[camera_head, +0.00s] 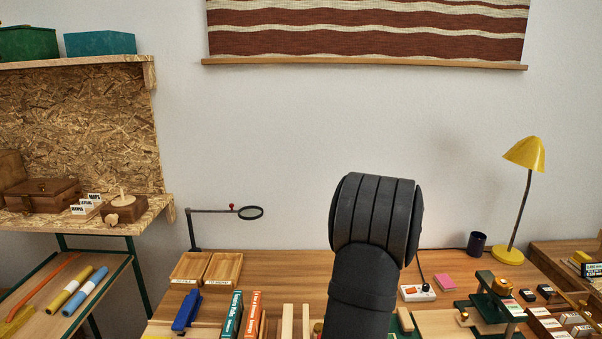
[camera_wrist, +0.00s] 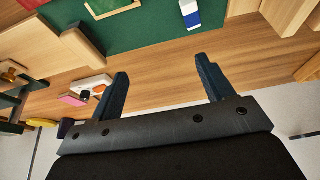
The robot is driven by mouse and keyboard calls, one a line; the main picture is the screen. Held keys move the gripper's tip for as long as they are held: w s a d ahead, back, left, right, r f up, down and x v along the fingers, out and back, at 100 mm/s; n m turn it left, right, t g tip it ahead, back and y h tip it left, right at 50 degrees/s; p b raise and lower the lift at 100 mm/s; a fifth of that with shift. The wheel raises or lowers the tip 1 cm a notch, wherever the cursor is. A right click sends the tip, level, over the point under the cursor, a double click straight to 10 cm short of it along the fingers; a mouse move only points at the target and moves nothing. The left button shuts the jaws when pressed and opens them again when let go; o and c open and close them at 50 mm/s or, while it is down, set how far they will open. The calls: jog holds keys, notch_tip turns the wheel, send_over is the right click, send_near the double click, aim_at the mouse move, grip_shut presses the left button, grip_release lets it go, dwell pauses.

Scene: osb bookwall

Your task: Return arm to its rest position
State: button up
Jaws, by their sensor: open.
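My arm (camera_head: 370,240) stands raised in the lower middle of the head view, in front of the desk and the wall. My gripper (camera_wrist: 163,75) shows in the wrist view with its two dark fingers spread wide apart. Nothing is between the fingers. Past them lie the wooden desk top (camera_wrist: 150,68) and a green mat (camera_wrist: 150,28) with a blue and white block (camera_wrist: 190,14) on it. The gripper's fingers do not show in the head view.
A yellow lamp (camera_head: 525,155) and a dark cup (camera_head: 477,243) stand at the back right. A magnifier (camera_head: 250,212) on a stand and wooden trays (camera_head: 222,268) are left of my arm. Books (camera_head: 252,315) stand at the front. OSB shelves (camera_head: 90,222) are at the left.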

jog(key=w+a, duration=0.6)
jog(key=a, duration=0.2)
jog(key=shift+w+a, duration=0.25)
jog(key=shift+w, duration=0.1)
jog(key=shift+f, duration=0.1)
jog(key=o, duration=0.6)
jog(key=s+d+r+n+g, duration=0.35)
jog(key=r+n, duration=0.35)
jog(key=n, duration=1.1)
jog(key=shift+g, duration=0.35)
jog(key=f, duration=0.6)
jog(key=s+a+f, duration=0.1)
jog(key=f, duration=0.3)
jog(key=shift+r, duration=0.15)
notch_tip(320, 180, up, 10)
jog(key=shift+f, duration=0.1)
